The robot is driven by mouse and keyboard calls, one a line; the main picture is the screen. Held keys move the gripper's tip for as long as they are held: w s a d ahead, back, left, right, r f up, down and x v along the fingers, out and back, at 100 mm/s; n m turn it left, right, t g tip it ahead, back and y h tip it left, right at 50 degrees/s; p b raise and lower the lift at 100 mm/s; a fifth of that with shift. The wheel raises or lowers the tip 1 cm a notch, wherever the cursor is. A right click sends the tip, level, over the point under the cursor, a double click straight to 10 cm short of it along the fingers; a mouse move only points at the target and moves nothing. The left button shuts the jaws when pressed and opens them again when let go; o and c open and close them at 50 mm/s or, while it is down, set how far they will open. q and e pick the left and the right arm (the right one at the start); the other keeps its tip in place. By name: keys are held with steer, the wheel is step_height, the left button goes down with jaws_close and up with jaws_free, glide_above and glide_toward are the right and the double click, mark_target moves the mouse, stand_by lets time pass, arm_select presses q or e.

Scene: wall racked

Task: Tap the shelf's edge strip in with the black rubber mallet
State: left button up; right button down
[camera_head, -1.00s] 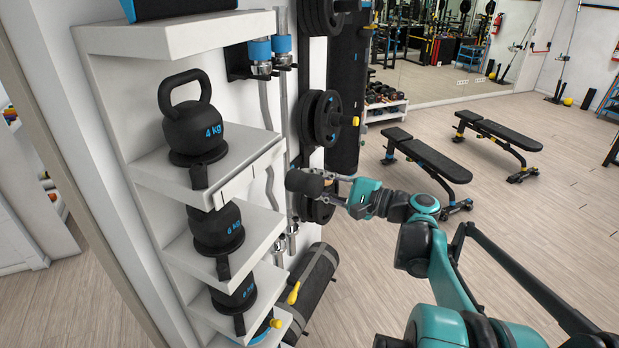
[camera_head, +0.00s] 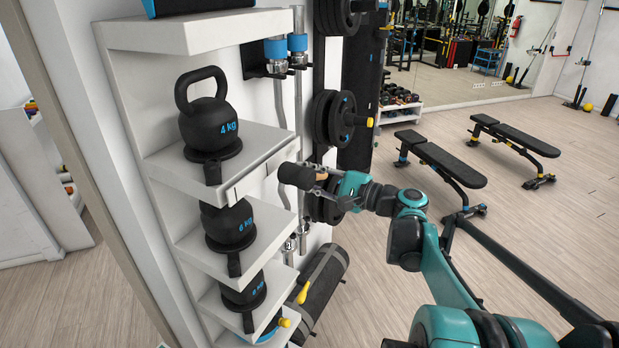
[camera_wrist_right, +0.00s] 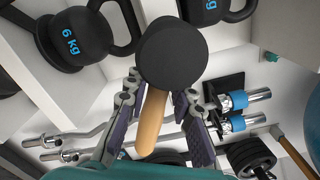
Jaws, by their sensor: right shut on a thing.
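The black rubber mallet (camera_head: 296,177) has a dark round head and a wooden handle (camera_wrist_right: 151,122). My right gripper (camera_head: 328,184) is shut on the handle; its two fingers flank the handle in the right wrist view (camera_wrist_right: 158,100). The mallet head is just right of and slightly below the front edge of the shelf (camera_head: 177,165) bearing the 4 kg kettlebell (camera_head: 208,113). The pale edge strip (camera_head: 262,170) runs along that front edge, with a visible seam near its left part. I cannot tell whether head and strip touch. My left gripper is out of view.
Lower shelves hold more kettlebells, including a 6 kg one (camera_head: 229,224). Blue-collared bars (camera_head: 276,52) and black weight plates (camera_head: 334,118) hang on the wall behind the mallet. A dark roll bag (camera_head: 322,285) lies below. Benches (camera_head: 440,160) stand on open floor to the right.

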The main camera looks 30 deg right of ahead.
steer(key=shift+x, duration=0.75)
steer(key=shift+w, duration=0.15)
steer(key=shift+s+d, duration=0.1)
steer(key=shift+s, duration=0.35)
